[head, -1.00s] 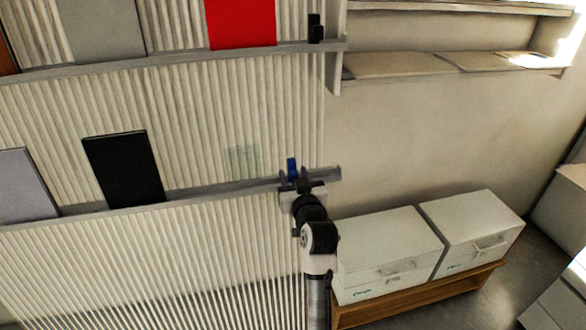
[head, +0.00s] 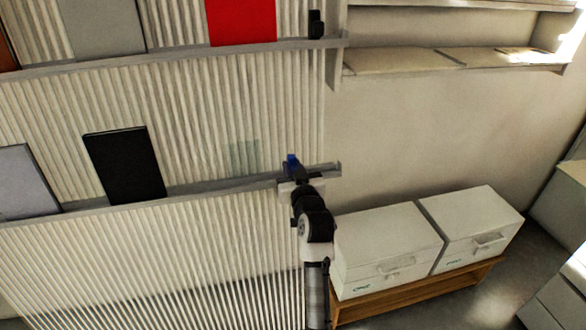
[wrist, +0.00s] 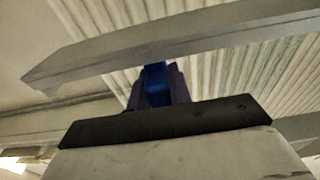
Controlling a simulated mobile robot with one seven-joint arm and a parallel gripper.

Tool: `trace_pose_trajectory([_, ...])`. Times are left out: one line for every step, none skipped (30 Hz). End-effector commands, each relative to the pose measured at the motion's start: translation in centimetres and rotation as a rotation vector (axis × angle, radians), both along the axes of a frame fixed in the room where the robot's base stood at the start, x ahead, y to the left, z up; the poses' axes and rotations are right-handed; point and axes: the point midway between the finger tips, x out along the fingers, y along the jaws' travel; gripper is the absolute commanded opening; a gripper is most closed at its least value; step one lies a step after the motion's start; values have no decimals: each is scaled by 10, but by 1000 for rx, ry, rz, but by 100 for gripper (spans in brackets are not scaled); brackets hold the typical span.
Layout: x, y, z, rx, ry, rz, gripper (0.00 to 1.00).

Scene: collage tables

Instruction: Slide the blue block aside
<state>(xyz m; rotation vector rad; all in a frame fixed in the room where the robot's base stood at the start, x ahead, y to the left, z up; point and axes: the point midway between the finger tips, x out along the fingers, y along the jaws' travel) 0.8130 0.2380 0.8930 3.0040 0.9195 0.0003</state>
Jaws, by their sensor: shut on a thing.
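The blue block (head: 291,160) stands upright at the right end of the middle shelf (head: 240,183) on the ribbed wall. My gripper (head: 293,172) is at that shelf end, its fingers around the block. In the wrist view, the blue block (wrist: 155,84) sits between the two dark fingers of my gripper (wrist: 158,88), which are shut on it. The shelf (wrist: 190,40) crosses the wrist view just beyond the fingers. The lower part of the block is hidden behind my gripper in the head view.
A black panel (head: 124,166) and a grey-lilac panel (head: 22,181) stand farther left on the same shelf. A pale green translucent patch (head: 244,158) shows left of the block. An upper shelf holds a red panel (head: 241,22). White boxes (head: 385,245) sit on a wooden bench at lower right.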

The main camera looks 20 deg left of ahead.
Motion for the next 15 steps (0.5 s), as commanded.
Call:
trace_pose_trajectory([0, -1, 0, 0, 0, -1, 0])
trace_pose_trajectory([1, -2, -1, 0, 0, -1, 0])
trace_pose_trajectory([3, -5, -2, 0, 0, -3, 0])
trace_pose_trajectory([6, -9, -3, 0, 0, -4, 0])
trace_pose_trajectory([9, -13, -4, 1, 1, -5, 0])
trace_pose_trajectory([14, -20, -5, 0, -1, -6, 0])
trace_pose_trajectory([18, -25, -5, 0, -2, -5, 0])
trace_pose_trajectory([22, -32, -6, 1, -2, -6, 0])
trace_pose_trajectory([27, -39, -5, 0, -2, -6, 0])
trace_pose_trajectory([30, -44, -6, 0, -2, -6, 0])
trace_pose_trajectory([34, -50, -5, 0, -1, -6, 0])
trace_pose_trajectory([37, -55, -4, 1, -2, -4, 0])
trace_pose_trajectory([40, -59, -4, 0, -2, -4, 0])
trace_pose_trajectory([42, -62, -3, 0, -2, -3, 0])
trace_pose_trajectory([44, -65, -3, 0, -1, -3, 0])
